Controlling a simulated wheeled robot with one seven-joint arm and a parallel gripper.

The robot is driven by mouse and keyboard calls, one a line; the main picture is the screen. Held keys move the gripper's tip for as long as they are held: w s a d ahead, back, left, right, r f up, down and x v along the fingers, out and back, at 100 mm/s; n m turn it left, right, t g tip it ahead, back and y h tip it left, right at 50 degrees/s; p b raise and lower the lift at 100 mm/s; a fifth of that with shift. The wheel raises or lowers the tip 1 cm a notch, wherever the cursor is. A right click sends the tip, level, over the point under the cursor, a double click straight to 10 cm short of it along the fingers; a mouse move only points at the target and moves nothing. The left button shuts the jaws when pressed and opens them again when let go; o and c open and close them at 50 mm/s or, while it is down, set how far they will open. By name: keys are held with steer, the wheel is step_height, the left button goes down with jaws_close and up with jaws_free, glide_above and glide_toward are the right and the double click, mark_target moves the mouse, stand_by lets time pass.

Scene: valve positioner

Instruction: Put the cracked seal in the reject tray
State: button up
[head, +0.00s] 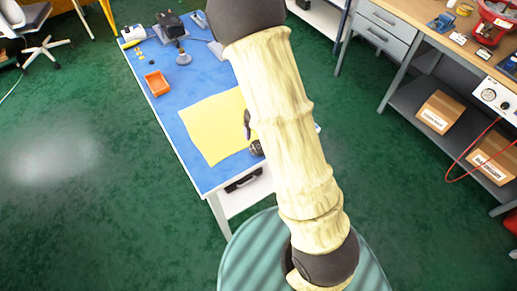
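A small orange-red tray (157,83) sits on the left part of the blue table top; it may be the reject tray, but no label can be read. I cannot make out a cracked seal. A few tiny yellowish and dark pieces (141,56) lie near the far left corner, too small to identify. My arm, in a pale sleeve, crosses over the right part of the table and hides much of it. My gripper does not show.
A yellow mat (213,127) lies on the blue table (186,151). Dark parts (256,148) show on its right edge, partly behind my arm. A black device on a stand (171,25) is at the back. A wooden workbench (440,14) stands right.

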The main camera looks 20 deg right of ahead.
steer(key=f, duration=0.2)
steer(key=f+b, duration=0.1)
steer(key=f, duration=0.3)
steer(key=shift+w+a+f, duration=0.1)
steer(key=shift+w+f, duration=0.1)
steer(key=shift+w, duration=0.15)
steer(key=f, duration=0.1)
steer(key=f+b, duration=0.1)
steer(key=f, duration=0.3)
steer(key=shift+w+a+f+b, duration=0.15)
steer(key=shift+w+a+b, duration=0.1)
steer(key=shift+b, duration=0.15)
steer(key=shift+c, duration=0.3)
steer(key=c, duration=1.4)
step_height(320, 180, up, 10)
steer(key=p, duration=0.3)
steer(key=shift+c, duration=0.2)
